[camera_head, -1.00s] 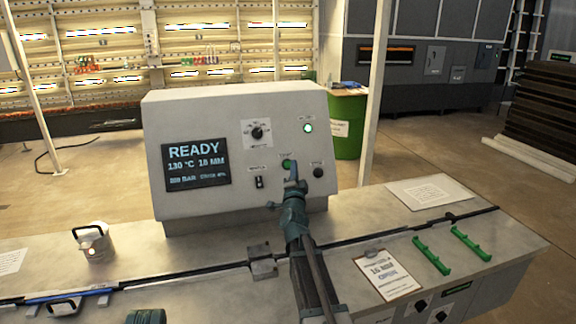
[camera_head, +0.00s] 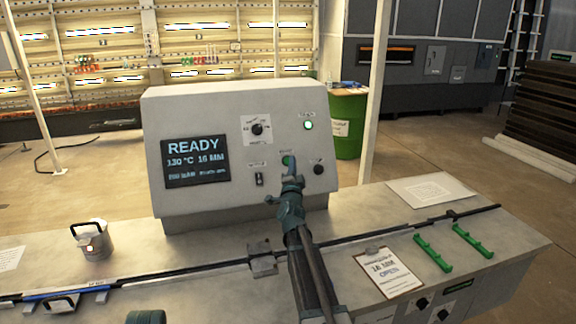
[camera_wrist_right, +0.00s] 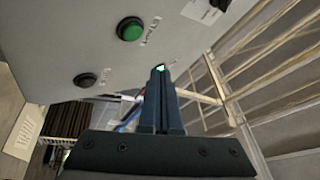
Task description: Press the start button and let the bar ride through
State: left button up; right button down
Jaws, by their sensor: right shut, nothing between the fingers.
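The control box (camera_head: 237,108) stands on the bench. Its screen (camera_head: 194,160) reads READY, 130 °C, 16 MM. The green start button (camera_head: 287,160) is on its front; it shows clearly in the right wrist view (camera_wrist_right: 131,29). My right gripper (camera_head: 290,179) is shut and empty, its tips just below the button in the head view. In the wrist view the closed tips (camera_wrist_right: 160,69) are beside the button, not covering it; contact with the panel is unclear. A blue bar (camera_head: 40,299) lies in the dark rail at the bench's left.
A black button (camera_head: 318,169) and a lit green lamp (camera_head: 308,125) flank the start button. A metal can (camera_head: 92,241), a clipboard (camera_head: 386,273) and green holders (camera_head: 433,253) are on the bench. The rail (camera_head: 360,237) runs across it.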

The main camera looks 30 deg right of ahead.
aim_at(288, 158)
jog(key=shift+w+d+f+b, duration=0.15)
jog(key=shift+w+f+b, duration=0.15)
jog(key=shift+w, duration=0.4)
jog(key=shift+w+d+f+b, duration=0.15)
jog(key=shift+w+f+b, duration=0.2)
jog(key=shift+w, duration=0.3)
jog(key=shift+w+d+f+b, duration=0.15)
jog(key=shift+w+f, duration=0.25)
jog(key=shift+w, duration=0.3)
jog(key=shift+w+f, duration=0.1)
dwell(0.4)
jog(key=shift+w+d+f, duration=0.1)
jog(key=shift+w, duration=0.15)
jog(key=shift+w+d+f+b, duration=0.1)
jog(key=shift+w+f+b, duration=0.15)
jog(key=shift+w+b, duration=0.25)
dwell(0.8)
dwell(0.3)
jog(key=shift+s+a+r+p, duration=0.1)
jog(key=shift+s+r+p, duration=0.15)
jog(key=shift+s, duration=0.2)
jog(key=shift+s+a+r+p, duration=0.1)
jog(key=shift+s+r+p, duration=0.15)
jog(key=shift+s, duration=0.15)
